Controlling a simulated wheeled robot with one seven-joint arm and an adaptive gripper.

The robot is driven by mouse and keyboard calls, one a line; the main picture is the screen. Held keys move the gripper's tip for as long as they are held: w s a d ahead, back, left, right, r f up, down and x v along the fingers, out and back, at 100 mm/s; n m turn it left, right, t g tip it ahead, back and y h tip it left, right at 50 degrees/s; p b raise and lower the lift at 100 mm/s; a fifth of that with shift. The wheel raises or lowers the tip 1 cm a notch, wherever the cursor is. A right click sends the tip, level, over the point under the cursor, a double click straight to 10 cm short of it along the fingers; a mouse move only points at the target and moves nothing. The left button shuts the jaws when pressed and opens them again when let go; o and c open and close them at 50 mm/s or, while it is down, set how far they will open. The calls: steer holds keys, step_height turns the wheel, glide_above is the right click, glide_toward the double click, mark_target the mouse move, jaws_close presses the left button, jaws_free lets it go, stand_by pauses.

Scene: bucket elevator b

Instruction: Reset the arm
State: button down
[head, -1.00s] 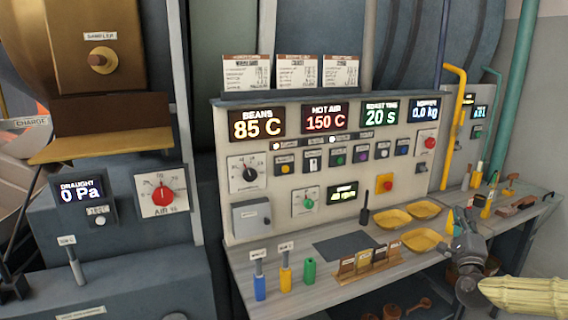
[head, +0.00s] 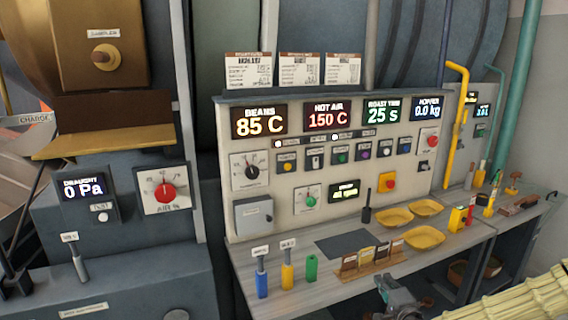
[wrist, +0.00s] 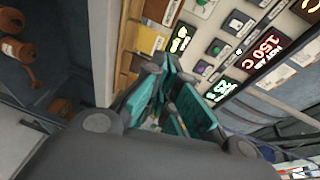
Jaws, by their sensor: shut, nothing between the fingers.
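My gripper (head: 402,297) is low at the bottom edge of the head view, in front of the bench and partly cut off by the frame. In the wrist view its teal-lined fingers (wrist: 172,100) are shut with nothing held. My pale ribbed arm (head: 525,298) comes in from the lower right. The wrist view is tilted on its side and shows the control panel beyond the fingers.
The control panel (head: 415,172) stands behind the bench (head: 330,285). Yellow trays (head: 425,237), a card holder (head: 372,262) and blue, yellow and green handles (head: 286,276) stand on the bench. Brown items (wrist: 18,50) sit below it. A yellow pipe (head: 452,140) rises at the right.

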steer(key=s+a+f+n+g+y, duration=0.1)
steer(key=s+a+f+n+g, duration=0.5)
steer(key=s+f, duration=0.5)
steer(key=s+a+f+n+g+y, duration=0.1)
steer(key=s+a+f+n+g, duration=0.15)
steer(key=s+a+f, duration=0.65)
steer(key=s+d+f+n+g+h, duration=0.1)
steer(key=s+d+f+n+g, duration=0.1)
steer(key=s, duration=0.7)
steer(key=s+d+f+n+g+h+b, duration=0.1)
steer(key=s+d+f+n+g, duration=0.1)
steer(key=s, duration=0.7)
steer(key=s+d+f+n+g+h, duration=0.1)
steer(key=s+d+f+n+g, duration=0.2)
steer(key=s, duration=0.6)
step_height(320, 180, down, 2)
steer(key=shift+s+d+f+g+h+b, duration=0.1)
steer(key=shift+s+d+g+h+b, duration=0.1)
steer(key=shift+g+h+b, duration=0.25)
